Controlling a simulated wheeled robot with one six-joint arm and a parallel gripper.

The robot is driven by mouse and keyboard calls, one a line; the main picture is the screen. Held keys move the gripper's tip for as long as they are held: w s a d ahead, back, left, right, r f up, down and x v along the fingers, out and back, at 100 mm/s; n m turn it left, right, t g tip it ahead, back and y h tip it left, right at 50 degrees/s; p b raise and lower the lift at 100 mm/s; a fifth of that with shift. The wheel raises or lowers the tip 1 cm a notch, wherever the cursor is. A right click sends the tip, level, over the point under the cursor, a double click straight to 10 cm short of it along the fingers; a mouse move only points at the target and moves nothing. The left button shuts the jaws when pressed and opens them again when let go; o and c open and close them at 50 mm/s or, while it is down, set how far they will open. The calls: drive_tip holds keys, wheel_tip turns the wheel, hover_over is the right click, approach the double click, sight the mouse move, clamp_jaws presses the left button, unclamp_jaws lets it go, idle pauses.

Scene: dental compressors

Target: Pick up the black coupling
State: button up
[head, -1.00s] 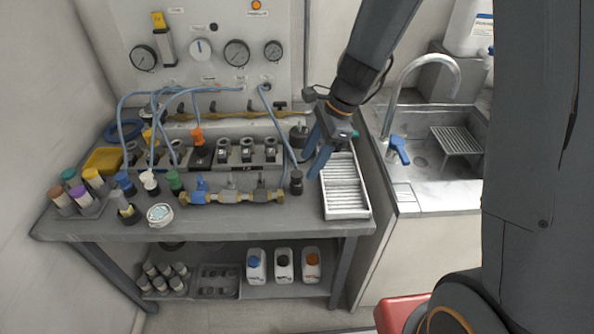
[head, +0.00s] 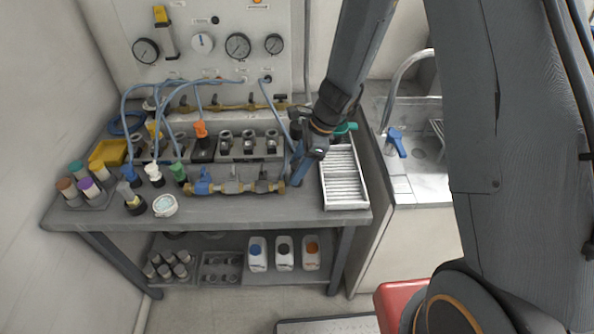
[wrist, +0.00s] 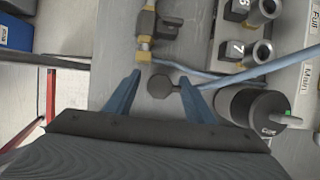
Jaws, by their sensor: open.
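The black coupling (wrist: 160,86) shows in the wrist view as a dark, many-sided head with a short stem to its right. It lies between the two blue fingers of my gripper (wrist: 160,77), which are open around it; I cannot tell whether they touch it. In the head view my gripper (head: 297,178) points down at the bench, just right of the brass manifold and left of the white slatted tray. The coupling is hidden behind the fingers there.
The brass manifold (head: 235,188) is close on the left. The white slatted tray (head: 343,200) is close on the right. A blue hose (wrist: 225,75) passes near the fingertips in the wrist view. A black cylinder (wrist: 250,112) stands beside the right finger. Numbered sockets (head: 248,146) line the back.

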drive_tip(key=c, duration=1.2)
drive_tip(key=shift+o, duration=0.2)
